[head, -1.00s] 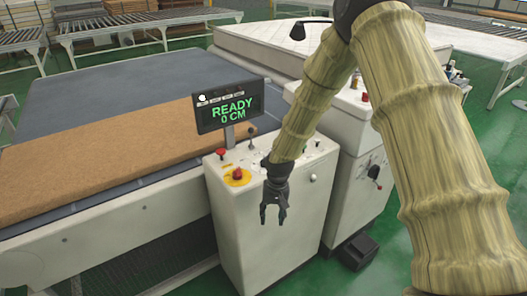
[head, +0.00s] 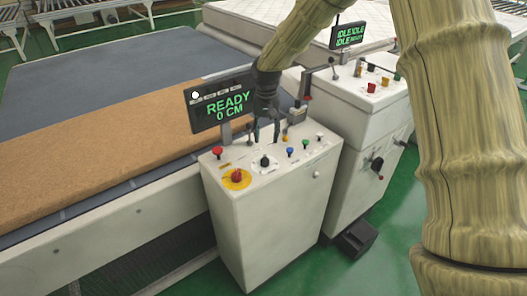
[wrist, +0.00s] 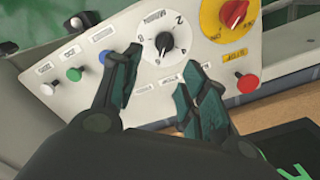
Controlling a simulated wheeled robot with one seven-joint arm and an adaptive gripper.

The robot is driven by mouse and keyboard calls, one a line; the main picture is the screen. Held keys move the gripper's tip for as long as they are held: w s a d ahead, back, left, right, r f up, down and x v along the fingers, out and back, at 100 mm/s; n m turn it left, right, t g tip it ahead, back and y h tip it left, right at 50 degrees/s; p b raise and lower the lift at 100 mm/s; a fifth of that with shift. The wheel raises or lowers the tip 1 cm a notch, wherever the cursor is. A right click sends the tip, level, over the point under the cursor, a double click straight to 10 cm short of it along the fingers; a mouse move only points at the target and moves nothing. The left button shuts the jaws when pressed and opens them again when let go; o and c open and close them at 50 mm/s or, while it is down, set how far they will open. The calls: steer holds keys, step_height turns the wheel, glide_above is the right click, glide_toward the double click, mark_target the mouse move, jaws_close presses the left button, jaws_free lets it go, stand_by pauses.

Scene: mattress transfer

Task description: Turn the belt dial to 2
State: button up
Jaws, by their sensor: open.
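The belt dial (head: 265,161) is a black knob on a white scale on the sloped top of the white control cabinet (head: 270,215). In the wrist view the dial (wrist: 165,43) is near the top centre, with numbers around it. I cannot tell surely which number its pointer marks. My gripper (head: 266,135) is open and empty above the panel, just behind the dial in the head view. In the wrist view my gripper (wrist: 163,75) has its dark fingers apart below the dial, not around it.
A red emergency knob on a yellow disc (wrist: 233,15) and a red button (wrist: 248,84) flank the dial. Blue, green and white buttons (wrist: 74,74) lie on its other side. The display (head: 222,103) reads READY 0 CM. A brown slab (head: 90,150) lies on the conveyor.

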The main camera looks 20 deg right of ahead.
mark_target(265, 155)
steer(key=shift+s+a+f, duration=0.1)
steer(key=shift+f, duration=0.2)
step_height(265, 155, down, 10)
steer(key=p, duration=0.3)
steer(key=shift+a+r, duration=0.1)
steer(key=shift+r, duration=0.05)
steer(key=c, duration=0.8)
